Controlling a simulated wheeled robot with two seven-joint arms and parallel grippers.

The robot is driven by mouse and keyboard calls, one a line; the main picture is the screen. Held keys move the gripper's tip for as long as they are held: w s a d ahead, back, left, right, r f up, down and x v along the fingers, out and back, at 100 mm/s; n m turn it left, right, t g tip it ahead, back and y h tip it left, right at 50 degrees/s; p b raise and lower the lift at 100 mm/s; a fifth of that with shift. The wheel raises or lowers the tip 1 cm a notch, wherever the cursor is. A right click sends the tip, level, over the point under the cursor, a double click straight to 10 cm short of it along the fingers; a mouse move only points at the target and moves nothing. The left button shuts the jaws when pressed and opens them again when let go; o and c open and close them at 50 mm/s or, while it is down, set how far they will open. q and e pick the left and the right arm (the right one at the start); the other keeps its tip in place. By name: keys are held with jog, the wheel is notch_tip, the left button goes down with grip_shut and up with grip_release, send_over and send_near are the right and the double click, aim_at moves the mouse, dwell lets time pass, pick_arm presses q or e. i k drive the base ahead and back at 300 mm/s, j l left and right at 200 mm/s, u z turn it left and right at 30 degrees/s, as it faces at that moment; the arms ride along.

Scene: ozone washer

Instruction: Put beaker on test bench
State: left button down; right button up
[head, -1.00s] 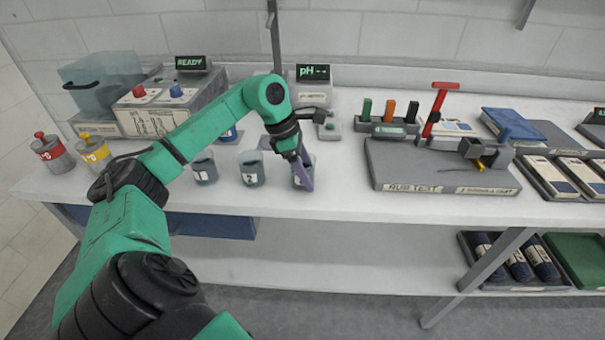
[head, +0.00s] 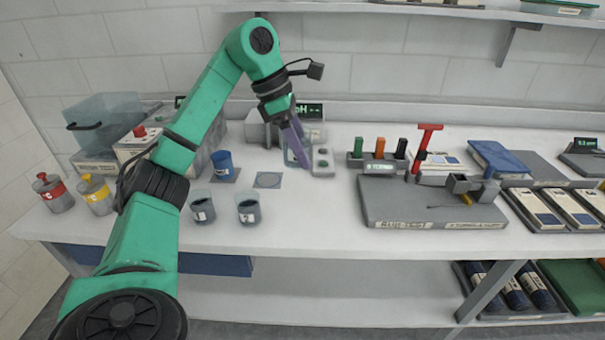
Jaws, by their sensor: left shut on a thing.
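My left gripper (head: 299,150) reaches down in front of the pH meter (head: 310,111), shut on a clear beaker (head: 290,158). The purple fingers hide part of that beaker, and I cannot tell whether its base touches the bench. The white test bench (head: 330,228) runs across the view. A beaker marked 1 (head: 202,208) and a beaker marked 2 (head: 248,211), both with dark contents, stand upright near its front edge. My right gripper is not in view.
A blue cup (head: 222,165) stands on a pad behind the beakers, beside an empty square pad (head: 268,180). Red and yellow canisters stand at left. The bench right of beaker 2 is clear.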

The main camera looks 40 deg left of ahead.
aim_at(268, 180)
jog(key=j+z, duration=0.15)
jog(key=j, duration=0.25)
jog(key=k+j+z, duration=0.15)
jog(key=j, duration=0.3)
jog(key=j+z, duration=0.15)
jog(key=j, duration=0.25)
jog(key=k+j+z, duration=0.15)
jog(key=j, duration=0.25)
jog(key=i+j, duration=0.05)
